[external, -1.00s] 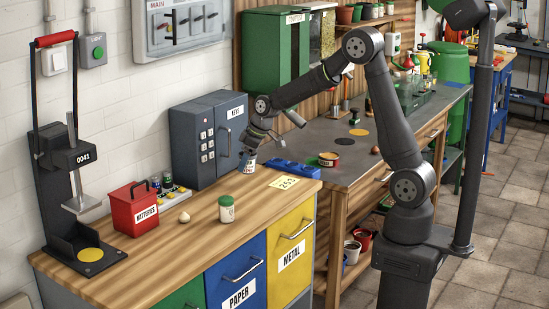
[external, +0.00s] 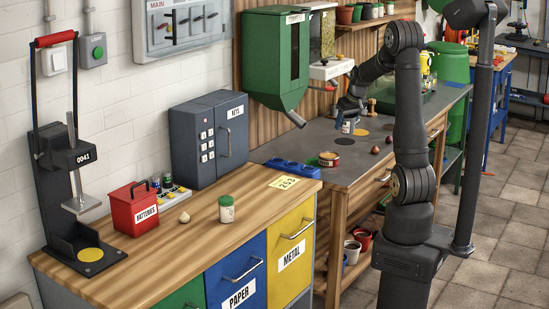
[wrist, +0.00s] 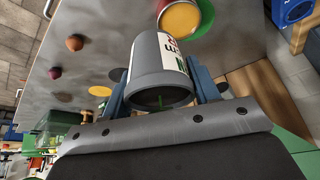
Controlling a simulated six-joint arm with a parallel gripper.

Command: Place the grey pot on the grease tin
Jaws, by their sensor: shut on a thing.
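My gripper (wrist: 160,90) is shut on the grey pot (wrist: 150,70), a grey cylinder with a white lettered label, which lies between the fingers in the wrist view. In the external view the pot (external: 347,126) is small and held at the grey-topped bench, near the black and yellow discs; I cannot tell its exact height.
A black disc (external: 344,141) and a yellow disc (external: 361,132) lie flat on the bench. Small round things (external: 375,150) lie to the right. A blue tray (external: 292,168) is left of the tin. A green hopper (external: 277,60) hangs at the back left.

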